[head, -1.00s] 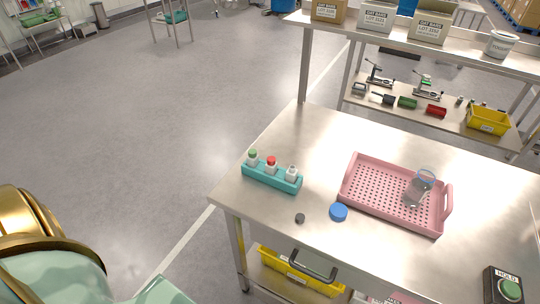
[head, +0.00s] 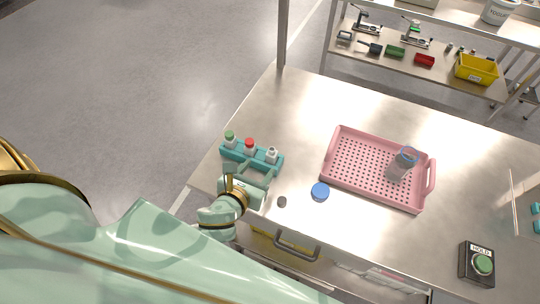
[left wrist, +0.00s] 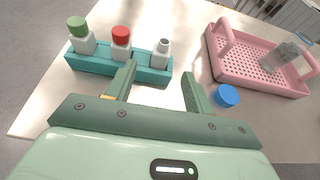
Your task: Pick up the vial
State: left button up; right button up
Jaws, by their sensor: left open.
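A teal rack (head: 237,155) near the table's left edge holds three white vials. One vial has a green cap (head: 230,138), one a red cap (head: 250,146), and the rightmost vial (head: 272,155) has no coloured cap and shows a narrow neck. In the left wrist view, the rack (left wrist: 90,62) stands beyond the fingers, with the uncapped vial (left wrist: 161,56) ahead of the gap between them. My left gripper (head: 258,169) is open and empty at the rack's near side; it also shows in the left wrist view (left wrist: 159,74). My right gripper is out of view.
A pink perforated tray (head: 335,170) holds a clear jar (head: 401,167). A HOLD button box (head: 478,263) stands at the right front. The table behind the tray is clear.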

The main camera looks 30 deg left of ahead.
aim_at(271, 155)
pick_arm(q)
jog(key=w, duration=0.1)
jog(key=w+d+f, duration=0.1)
jog(key=shift+w, duration=0.3)
jog(key=shift+x, duration=1.05)
jog(key=shift+w+a+f+b, duration=0.2)
jog(key=shift+w+a+b, duration=0.15)
jog(key=shift+w, duration=0.2)
jog(key=x, duration=0.3)
jog(key=shift+w+f, duration=0.15)
jog(key=shift+w, duration=0.3)
jog(key=shift+a, duration=0.1)
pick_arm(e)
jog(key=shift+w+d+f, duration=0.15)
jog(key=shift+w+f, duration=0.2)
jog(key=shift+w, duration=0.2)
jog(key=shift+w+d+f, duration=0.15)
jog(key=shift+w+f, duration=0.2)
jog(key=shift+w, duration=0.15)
pick_arm(q)
jog(key=shift+s, duration=0.1)
jog(key=shift+c, duration=0.3)
jog(key=c, duration=1)
jog(key=shift+c, duration=0.2)
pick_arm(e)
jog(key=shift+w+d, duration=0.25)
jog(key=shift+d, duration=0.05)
